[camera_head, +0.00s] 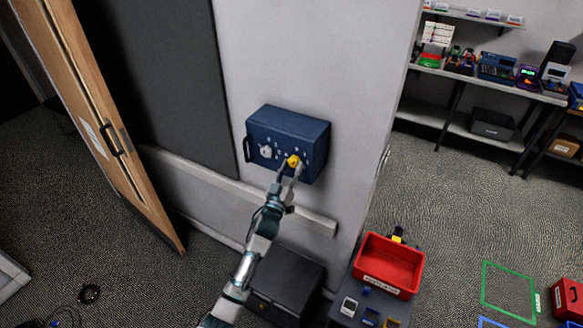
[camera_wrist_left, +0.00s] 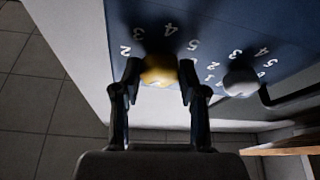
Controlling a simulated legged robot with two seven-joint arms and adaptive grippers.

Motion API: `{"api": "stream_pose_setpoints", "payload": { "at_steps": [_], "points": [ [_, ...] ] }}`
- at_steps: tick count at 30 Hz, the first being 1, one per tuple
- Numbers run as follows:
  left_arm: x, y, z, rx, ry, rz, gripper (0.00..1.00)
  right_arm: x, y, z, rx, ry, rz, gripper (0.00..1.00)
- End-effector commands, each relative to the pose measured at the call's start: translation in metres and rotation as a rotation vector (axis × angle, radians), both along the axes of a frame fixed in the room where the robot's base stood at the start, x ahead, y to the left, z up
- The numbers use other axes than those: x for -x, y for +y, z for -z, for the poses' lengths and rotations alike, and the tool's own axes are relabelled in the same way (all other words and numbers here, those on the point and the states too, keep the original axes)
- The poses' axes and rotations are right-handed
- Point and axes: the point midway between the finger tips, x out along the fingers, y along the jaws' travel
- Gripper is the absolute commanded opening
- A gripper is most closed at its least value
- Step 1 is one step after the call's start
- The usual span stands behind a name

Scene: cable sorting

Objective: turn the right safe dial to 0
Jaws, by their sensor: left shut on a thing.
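The blue safe (camera_head: 285,125) is fixed to the grey wall, with white numbers around two dials on its front. The yellow right dial (camera_head: 293,161) is between the fingers of my left gripper (camera_head: 289,168). In the left wrist view the fingers (camera_wrist_left: 158,88) stand on either side of the yellow dial (camera_wrist_left: 158,70), shut on it. Part of its number ring is hidden by the fingers and shadow, so I cannot read its setting. The white left dial (camera_head: 266,151) stands free beside it and also shows in the wrist view (camera_wrist_left: 240,80). My right gripper does not show.
A dark box (camera_head: 285,278) stands on the floor below the safe. A red bin (camera_head: 388,265) sits on a grey surface to its right. A wall rail (camera_head: 200,175) runs below the safe. A wooden door (camera_head: 95,110) stands at the left. Shelves stand at the right.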

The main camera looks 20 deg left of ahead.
Motion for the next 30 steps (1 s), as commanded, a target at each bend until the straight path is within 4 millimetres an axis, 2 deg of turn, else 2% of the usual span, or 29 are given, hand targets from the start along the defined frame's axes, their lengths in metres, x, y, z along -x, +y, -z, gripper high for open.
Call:
{"api": "stream_pose_setpoints", "payload": {
  "at_steps": [15, 30],
  "points": [
    [0.000, -0.004, -0.004, 0.422, 0.033, -0.001, 0.07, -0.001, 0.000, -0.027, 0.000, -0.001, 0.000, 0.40],
    [0.000, -0.004, -0.003, 0.590, 0.045, -0.002, 0.07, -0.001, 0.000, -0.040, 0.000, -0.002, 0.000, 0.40]
  ]
}}
